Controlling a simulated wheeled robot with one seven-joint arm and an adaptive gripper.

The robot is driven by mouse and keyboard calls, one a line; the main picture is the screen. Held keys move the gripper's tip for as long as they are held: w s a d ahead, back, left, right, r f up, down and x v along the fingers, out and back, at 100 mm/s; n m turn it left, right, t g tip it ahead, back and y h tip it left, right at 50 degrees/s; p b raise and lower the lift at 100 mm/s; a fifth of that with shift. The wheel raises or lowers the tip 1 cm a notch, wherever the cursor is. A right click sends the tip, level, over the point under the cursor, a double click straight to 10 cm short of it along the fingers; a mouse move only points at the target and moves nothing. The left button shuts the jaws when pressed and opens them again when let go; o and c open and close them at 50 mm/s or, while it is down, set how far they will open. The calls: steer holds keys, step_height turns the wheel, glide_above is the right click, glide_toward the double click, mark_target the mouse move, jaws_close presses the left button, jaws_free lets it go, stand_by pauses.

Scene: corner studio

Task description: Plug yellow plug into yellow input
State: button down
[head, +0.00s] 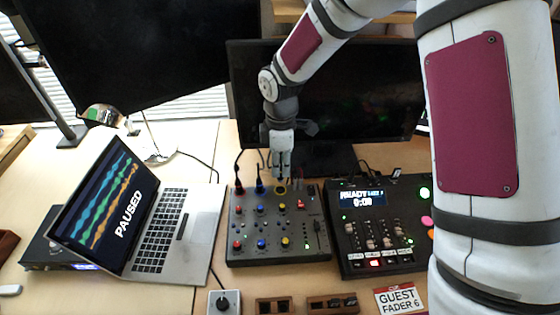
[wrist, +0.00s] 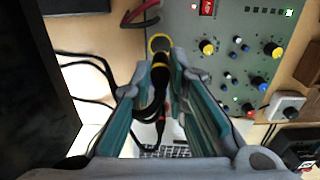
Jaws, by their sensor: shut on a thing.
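My gripper (head: 281,172) points down over the back edge of the grey mixer (head: 278,240). In the wrist view my gripper (wrist: 159,70) is shut on the yellow plug (wrist: 160,60), a dark plug with a yellow band and a black cable trailing back between the fingers. The yellow input (wrist: 160,43), a yellow ring on the mixer, lies right at the plug's front end. The yellow input (head: 281,189) also shows in the head view, directly below my fingertips. The plug's tip is hidden, so I cannot tell whether it is inside the ring.
A red plug (head: 238,187) and a blue plug (head: 260,186) stand upright at the mixer's back edge, left of my gripper. A laptop (head: 165,230) stands at left and a second console (head: 375,235) at right. A dark monitor (head: 330,100) stands behind.

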mark_target(280, 178)
steer(key=shift+f+b, duration=1.05)
steer(key=shift+f, duration=1)
steer(key=shift+f, duration=0.6)
stand_by(0.9)
steer(key=c, duration=1.5)
jaws_free()
steer(key=shift+r, duration=0.15)
step_height(280, 178, up, 12)
steer(key=shift+f, duration=0.1)
steer(key=shift+s, duration=0.1)
